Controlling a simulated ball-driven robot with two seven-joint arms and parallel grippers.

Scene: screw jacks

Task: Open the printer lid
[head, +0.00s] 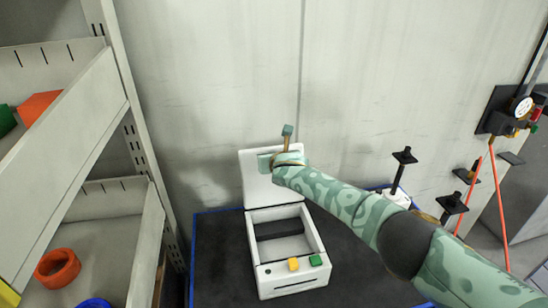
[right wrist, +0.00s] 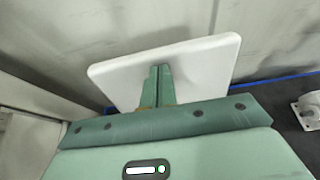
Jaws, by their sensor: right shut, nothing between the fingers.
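The printer (head: 318,243) is a white box on a dark mat, with an orange and a green button on its front top edge. Its white lid (head: 256,187) stands up at the back edge, raised, and the inside of the box with a dark roller (head: 280,229) shows. My right arm reaches in from the right, with its hand in front of the lid's upper part. In the right wrist view, my right gripper (right wrist: 158,72) is shut and empty, its fingertips at the face of the lid (right wrist: 205,58), seemingly touching it. My left gripper is not in view.
The blue-edged dark table top (head: 222,262) has free room left and right of the printer. A shelf rack (head: 128,95) with rings stands at left. Black screw jacks (head: 403,157) stand at right. A pale wall rises close behind the printer.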

